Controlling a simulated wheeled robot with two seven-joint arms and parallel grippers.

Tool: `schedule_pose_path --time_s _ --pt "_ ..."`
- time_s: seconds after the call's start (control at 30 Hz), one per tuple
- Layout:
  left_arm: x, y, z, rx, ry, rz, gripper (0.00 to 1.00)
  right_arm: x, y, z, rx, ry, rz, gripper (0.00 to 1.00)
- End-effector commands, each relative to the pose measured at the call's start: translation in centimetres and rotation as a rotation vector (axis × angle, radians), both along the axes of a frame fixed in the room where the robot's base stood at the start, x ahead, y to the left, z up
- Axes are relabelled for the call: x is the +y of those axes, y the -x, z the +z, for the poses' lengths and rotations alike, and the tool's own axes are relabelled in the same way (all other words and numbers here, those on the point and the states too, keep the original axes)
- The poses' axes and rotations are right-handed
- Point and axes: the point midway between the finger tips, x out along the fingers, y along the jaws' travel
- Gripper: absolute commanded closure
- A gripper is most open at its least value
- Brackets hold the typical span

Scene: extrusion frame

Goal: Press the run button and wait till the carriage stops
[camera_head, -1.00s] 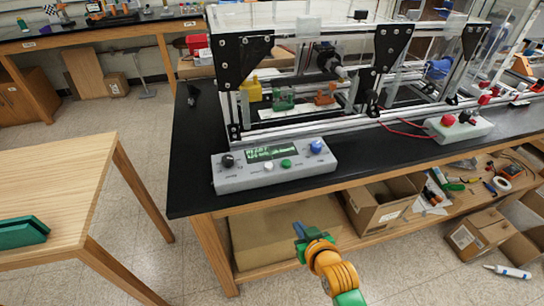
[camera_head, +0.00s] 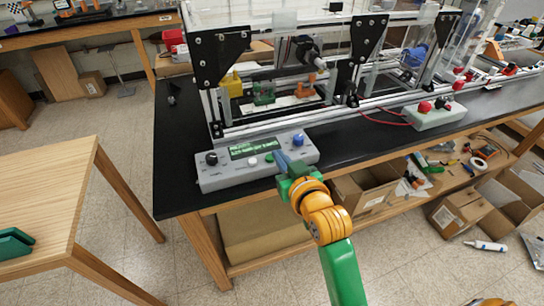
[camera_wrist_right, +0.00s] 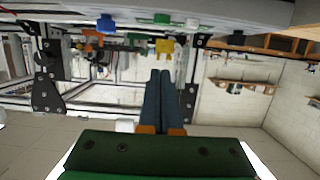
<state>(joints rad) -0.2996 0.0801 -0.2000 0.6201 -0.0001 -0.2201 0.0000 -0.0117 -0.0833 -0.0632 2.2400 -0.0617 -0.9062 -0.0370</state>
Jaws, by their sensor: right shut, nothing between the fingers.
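The grey control box (camera_head: 225,178) sits at the front edge of the black bench. Inside the extrusion frame are yellow (camera_head: 232,85), green (camera_head: 263,93) and orange (camera_head: 305,86) parts; which belongs to the carriage is unclear.
The extrusion frame (camera_head: 290,127) stands just behind the control box. A second box with red and black knobs (camera_head: 436,116) is to the right, with red wires. Cardboard boxes (camera_head: 361,193) lie on the shelf below. A wooden table (camera_head: 50,195) is at left.

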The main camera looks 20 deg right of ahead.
Motion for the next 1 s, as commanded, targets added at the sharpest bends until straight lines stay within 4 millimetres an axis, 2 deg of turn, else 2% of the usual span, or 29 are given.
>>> schedule_pose_path --time_s 0.27,0.33,0.5,0.9,1.0 --pt "0.0 0.0 0.4 0.000 0.000 0.000 0.31 0.2 -5.9 -1.3 -0.001 -0.001 0.001 1.00" --pt "0.0 0.0 0.3 0.000 0.000 0.000 0.31 0.2 -5.6 -3.0 0.004 -0.001 0.001 1.00" --pt "0.0 0.0 0.2 0.000 0.000 0.000 0.31 0.2 -5.5 -4.9 0.001 -0.001 0.001 1.00" --pt "0.0 0.0 0.2 0.000 0.000 0.000 0.31 0.2 -5.5 -5.4 -0.001 0.000 0.001 1.00" --pt "0.0 0.0 -0.1 0.000 0.000 0.000 0.31 0.2 -5.5 -6.2 0.002 0.000 0.001 1.00"
